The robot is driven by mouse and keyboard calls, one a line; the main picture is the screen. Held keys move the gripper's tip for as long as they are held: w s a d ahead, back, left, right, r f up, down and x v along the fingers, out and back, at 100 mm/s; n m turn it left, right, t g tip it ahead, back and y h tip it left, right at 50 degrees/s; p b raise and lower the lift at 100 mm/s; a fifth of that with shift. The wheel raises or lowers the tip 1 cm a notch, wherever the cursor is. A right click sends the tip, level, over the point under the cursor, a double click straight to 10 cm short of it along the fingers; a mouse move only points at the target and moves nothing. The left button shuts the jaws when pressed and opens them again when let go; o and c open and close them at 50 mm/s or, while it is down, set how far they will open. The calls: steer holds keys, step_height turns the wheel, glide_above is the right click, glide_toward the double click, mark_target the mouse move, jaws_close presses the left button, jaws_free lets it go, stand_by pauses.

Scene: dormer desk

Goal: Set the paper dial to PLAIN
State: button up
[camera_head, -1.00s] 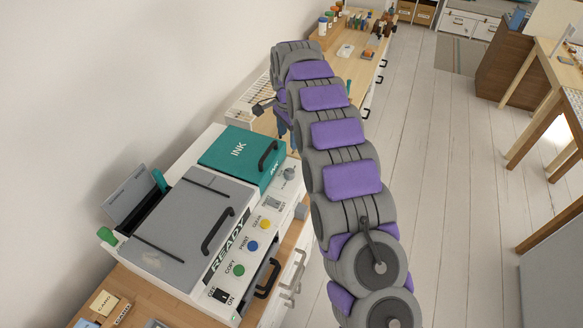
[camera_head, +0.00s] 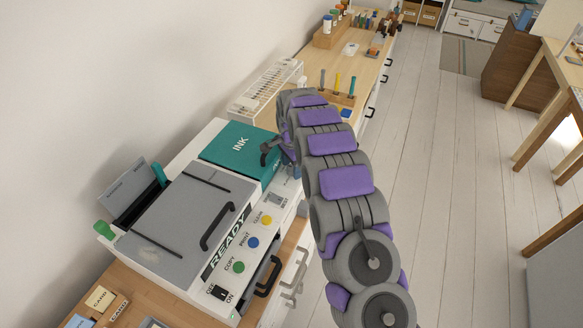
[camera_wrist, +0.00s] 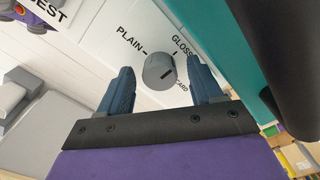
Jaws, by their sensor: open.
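The paper dial (camera_wrist: 159,71) is a round grey knob on the printer's white panel in the wrist view. The labels PLAIN, GLOSSY and CARD stand around it. A dark mark on its face lies on the side toward CARD. My gripper (camera_wrist: 161,68) is open, with one blue finger on each side of the dial; I cannot tell if either touches it. In the head view my gripper (camera_head: 279,151) is over the printer's right end, and my arm largely hides the dial there. The printer (camera_head: 190,215) has a READY panel.
The teal INK lid (camera_head: 240,148) with its black handle is close beside my gripper. A grey TEST switch (camera_head: 276,199) and several coloured buttons line the panel. A white rack (camera_head: 262,92) and a wooden tool holder (camera_head: 340,97) stand beyond.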

steer(key=shift+f, duration=0.2)
steer(key=c, duration=1.1)
